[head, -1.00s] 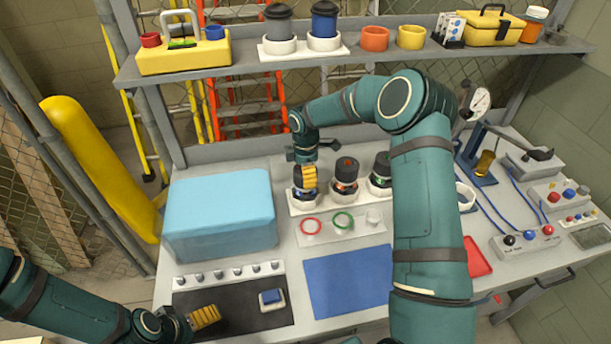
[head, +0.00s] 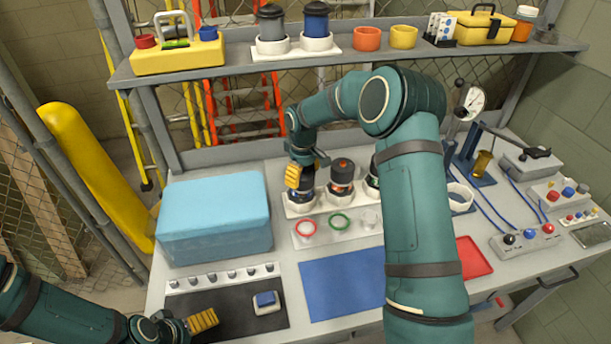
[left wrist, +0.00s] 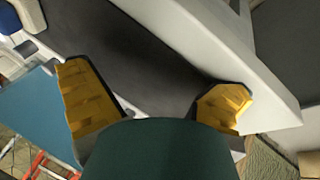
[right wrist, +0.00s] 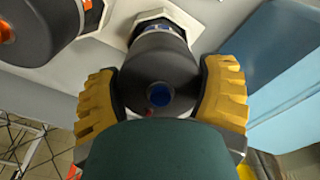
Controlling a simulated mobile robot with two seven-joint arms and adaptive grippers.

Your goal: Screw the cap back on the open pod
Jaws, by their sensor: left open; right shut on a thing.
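Three dark pods stand in white holders on the bench. The left pod (head: 299,197) is under my right gripper (head: 305,174); the middle pod (head: 341,178) has an orange mark and the right one is partly behind my arm. In the right wrist view, my yellow fingers are shut on the sides of a dark round cap (right wrist: 160,75) with a blue centre. The cap is in line with the left pod, whose blue band (right wrist: 158,27) shows in a white holder; whether its thread is seated is hidden. My left gripper (left wrist: 155,108) is open and empty above the black mat (head: 228,302).
A light-blue box (head: 215,215) stands left of the pods. The shelf (head: 350,60) runs above the right arm.

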